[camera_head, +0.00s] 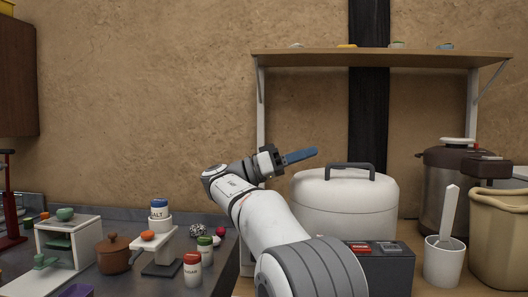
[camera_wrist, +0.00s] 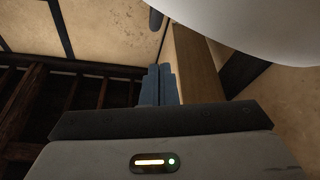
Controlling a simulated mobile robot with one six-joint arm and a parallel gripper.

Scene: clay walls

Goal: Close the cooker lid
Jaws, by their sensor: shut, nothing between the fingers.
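The cooker (camera_head: 345,205) is a large rounded white vessel with a dark control panel (camera_head: 372,262) at its lower front. Its white lid (camera_head: 325,182) has a dark arched handle and looks down or nearly down on the body. My arm hides part of the cooker's lower left, so I cannot tell whether the lid is fully seated. My gripper (camera_head: 314,152) is shut and empty, its blue fingers pointing right, above and left of the lid handle. In the wrist view the shut fingers (camera_wrist: 158,72) show beside a smooth white curved surface, probably the lid (camera_wrist: 270,25).
A wooden shelf (camera_head: 390,57) spans above the cooker. At right stand a white cup (camera_head: 443,265) with a spatula, a tan bin (camera_head: 495,240) and a steel pot (camera_head: 435,195). Jars and a brown pot (camera_head: 115,258) crowd the left counter.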

